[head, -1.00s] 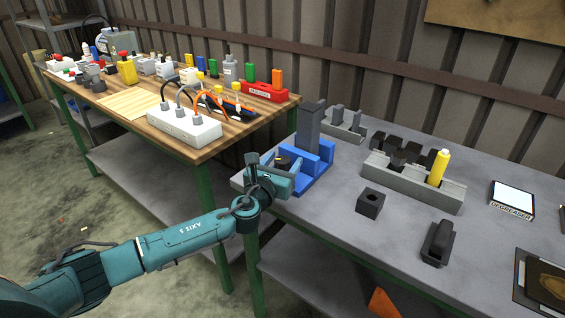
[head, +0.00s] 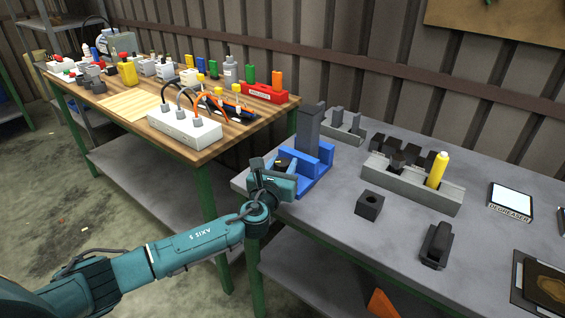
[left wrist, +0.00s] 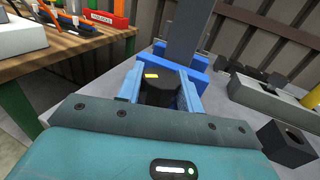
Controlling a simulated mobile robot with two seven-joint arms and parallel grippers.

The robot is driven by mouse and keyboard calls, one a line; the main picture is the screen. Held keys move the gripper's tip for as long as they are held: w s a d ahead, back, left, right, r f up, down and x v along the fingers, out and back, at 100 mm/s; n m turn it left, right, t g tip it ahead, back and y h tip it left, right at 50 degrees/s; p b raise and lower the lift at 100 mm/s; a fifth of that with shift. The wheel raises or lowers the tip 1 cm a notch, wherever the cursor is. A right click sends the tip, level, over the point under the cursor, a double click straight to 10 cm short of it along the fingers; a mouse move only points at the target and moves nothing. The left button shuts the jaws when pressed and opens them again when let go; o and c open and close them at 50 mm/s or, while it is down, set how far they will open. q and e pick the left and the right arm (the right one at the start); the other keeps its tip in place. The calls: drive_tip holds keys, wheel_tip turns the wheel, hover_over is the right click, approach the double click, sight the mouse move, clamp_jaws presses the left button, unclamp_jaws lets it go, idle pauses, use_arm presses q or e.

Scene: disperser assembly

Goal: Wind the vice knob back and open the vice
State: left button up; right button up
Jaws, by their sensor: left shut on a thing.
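The blue vice (head: 321,160) stands at the left end of the grey table, with a tall dark grey block (head: 309,127) upright in it. The black vice knob (left wrist: 159,92), with a yellow mark on top, faces my left gripper in the left wrist view. My left gripper (head: 287,168) is at the knob on the near left side of the vice and is shut on it. Its hand partly hides the knob in the head view. I cannot tell how wide the gap between the vice jaws is. My right gripper is not in view.
A grey holder (head: 411,185) with a yellow bottle (head: 437,169) stands right of the vice. A dark block with a hole (head: 369,204) and a black part (head: 436,244) lie in front. A wooden bench (head: 130,105) with a white socket box (head: 184,125) is at left.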

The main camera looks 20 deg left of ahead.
use_arm(q)
drive_tip(key=shift+d+r+n+y, duration=0.1)
drive_tip(key=shift+n+y, duration=0.3)
drive_tip(key=shift+y, duration=0.3)
drive_tip(key=n+y+p, duration=0.1)
drive_tip(key=n+y, duration=0.1)
drive_tip(key=y, duration=0.1)
drive_tip(key=shift+g+y, duration=0.3)
drive_tip(key=n+g+y, duration=0.1)
drive_tip(key=n+y, duration=0.2)
drive_tip(key=y, duration=0.1)
drive_tip(key=shift+g, duration=0.4)
drive_tip(key=shift+n+g+y+b, duration=0.45)
drive_tip(key=shift+n+g+y, duration=0.15)
drive_tip(key=shift+n+y, duration=0.4)
drive_tip(key=shift+y, duration=0.4)
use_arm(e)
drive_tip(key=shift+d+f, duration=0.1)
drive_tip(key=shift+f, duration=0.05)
use_arm(q)
drive_tip(key=shift+g, duration=0.3)
drive_tip(key=o, duration=1)
